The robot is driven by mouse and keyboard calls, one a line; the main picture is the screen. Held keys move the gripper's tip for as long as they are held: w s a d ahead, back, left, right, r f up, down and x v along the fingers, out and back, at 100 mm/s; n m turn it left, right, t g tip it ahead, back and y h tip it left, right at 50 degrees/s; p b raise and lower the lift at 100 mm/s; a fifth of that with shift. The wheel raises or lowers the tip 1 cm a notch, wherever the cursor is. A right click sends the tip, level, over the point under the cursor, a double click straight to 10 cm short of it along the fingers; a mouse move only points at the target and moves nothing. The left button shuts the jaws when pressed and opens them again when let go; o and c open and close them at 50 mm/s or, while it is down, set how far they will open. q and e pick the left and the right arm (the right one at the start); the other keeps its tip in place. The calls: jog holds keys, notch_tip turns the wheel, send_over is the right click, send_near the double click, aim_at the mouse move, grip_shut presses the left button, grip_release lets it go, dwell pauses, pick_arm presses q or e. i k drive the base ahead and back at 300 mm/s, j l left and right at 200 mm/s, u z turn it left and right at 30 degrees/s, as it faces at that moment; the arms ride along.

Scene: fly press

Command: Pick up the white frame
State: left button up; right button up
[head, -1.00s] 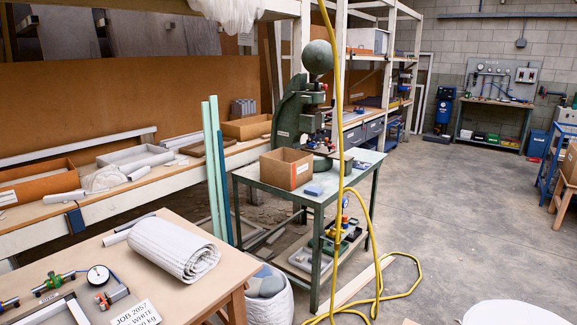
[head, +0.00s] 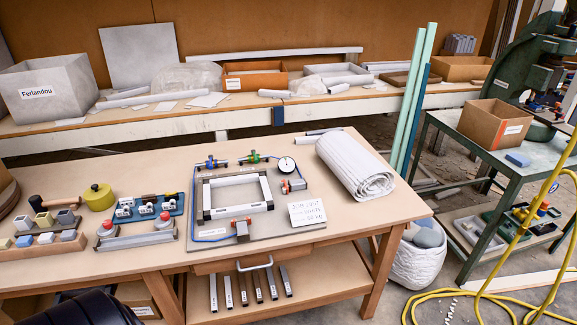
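The white frame (head: 239,211) is a small rectangle of white bars with dark corner pieces. It lies flat on a grey board (head: 290,228) on the wooden table, near the middle of the head view. A pressure gauge (head: 286,164), blue and green fittings (head: 254,157) and a blue hose surround it. A clamp-like block (head: 242,228) sits at its front bar; I cannot tell if they touch. A handwritten card (head: 307,212) lies to its right. Neither of my grippers is in view.
A rolled white sheet (head: 355,168) lies right of the board. Toggle fittings on a blue base (head: 148,208) and several small blocks (head: 42,228) stand to the left. The table's front strip (head: 110,267) is clear. A yellow hose (head: 525,222) hangs at right.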

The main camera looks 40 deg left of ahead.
aim_at(221, 213)
jog(key=u, duration=1.6)
